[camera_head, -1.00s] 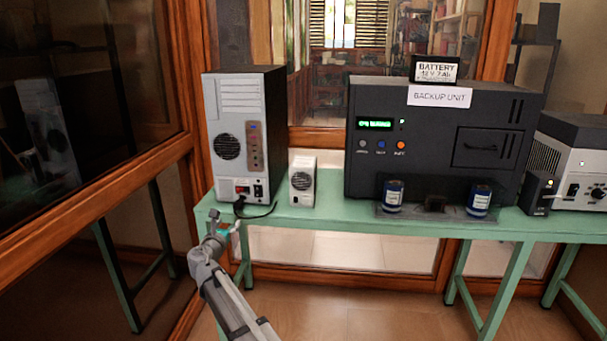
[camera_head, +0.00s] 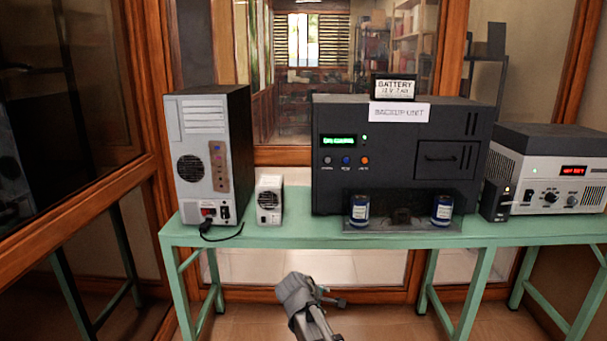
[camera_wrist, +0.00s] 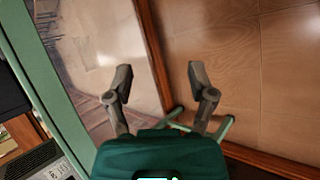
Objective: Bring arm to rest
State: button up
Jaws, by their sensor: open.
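My grey arm (camera_head: 300,296) shows at the bottom middle of the head view, in front of the green table (camera_head: 275,233) and below its top. In the wrist view my gripper (camera_wrist: 160,78) is open, with its two grey fingers well apart and nothing between them. The fingers are over the floor and a glass panel, clear of the objects on the table. The fingertips cannot be made out clearly in the head view.
On the table stand a computer tower (camera_head: 194,160), a small white unit (camera_head: 269,199), the black backup unit (camera_head: 345,183), two blue cylinders (camera_head: 360,210) (camera_head: 442,209) and a grey power supply (camera_head: 560,170). Wood-framed glass (camera_head: 90,170) stands at left. The floor (camera_head: 240,318) ahead looks clear.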

jog(key=s+d+f+m+g+y, duration=0.3)
jog(key=s+d+m, duration=0.35)
jog(key=s, duration=0.25)
jog(key=s+d+f+m+g+y, duration=0.25)
jog(key=s+d+m+g, duration=0.2)
jog(key=s+m, duration=0.4)
notch_tip(320, 180, up, 27)
jog(key=s+n+p, duration=0.1)
jog(key=p, duration=2.5)
jog(key=shift+f+n+t, duration=0.15)
jog(key=shift+n+t, duration=0.15)
jog(key=shift+t, duration=0.15)
jog(key=shift+c, duration=0.2)
